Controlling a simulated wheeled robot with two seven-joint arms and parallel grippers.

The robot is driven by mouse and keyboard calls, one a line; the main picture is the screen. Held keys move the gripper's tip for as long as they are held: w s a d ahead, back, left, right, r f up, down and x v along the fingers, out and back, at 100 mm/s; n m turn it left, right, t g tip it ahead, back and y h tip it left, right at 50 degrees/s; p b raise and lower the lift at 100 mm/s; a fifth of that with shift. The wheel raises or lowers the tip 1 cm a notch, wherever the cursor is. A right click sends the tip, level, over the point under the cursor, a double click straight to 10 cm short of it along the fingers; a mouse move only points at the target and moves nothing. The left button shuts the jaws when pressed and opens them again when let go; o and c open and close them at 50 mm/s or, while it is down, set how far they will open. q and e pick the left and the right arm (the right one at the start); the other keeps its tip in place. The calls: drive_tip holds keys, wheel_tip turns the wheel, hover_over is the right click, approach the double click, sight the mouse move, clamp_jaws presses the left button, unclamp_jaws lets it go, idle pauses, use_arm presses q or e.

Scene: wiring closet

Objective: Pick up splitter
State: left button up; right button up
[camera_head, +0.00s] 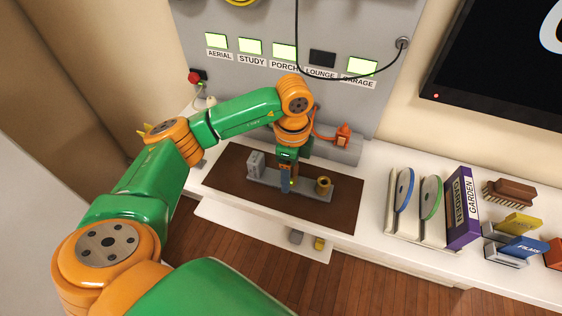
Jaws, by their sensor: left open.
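My left gripper (287,182) points down over the brown mat (225,183) on the white shelf, its jaws open. Below it lies a long grey bar-shaped fixture (312,190) with an upright grey block (256,163) at its left end and a brass cylinder (323,185) at its right. The gripper is between the block and the cylinder and covers the middle of the bar. I cannot tell which part is the splitter, or whether the fingers touch anything. My right gripper is not in view.
A grey panel (328,92) with labelled lights stands behind, with a black cable (299,45) hanging. An orange plug (343,134) sits near its base. Discs in a rack (403,190), a purple box (462,207) and a brush (510,193) stand at right. The mat's front right is clear.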

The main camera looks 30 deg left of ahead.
use_arm(q)
drive_tip(key=shift+s+f, duration=0.1)
drive_tip(key=shift+f, duration=0.1)
clamp_jaws()
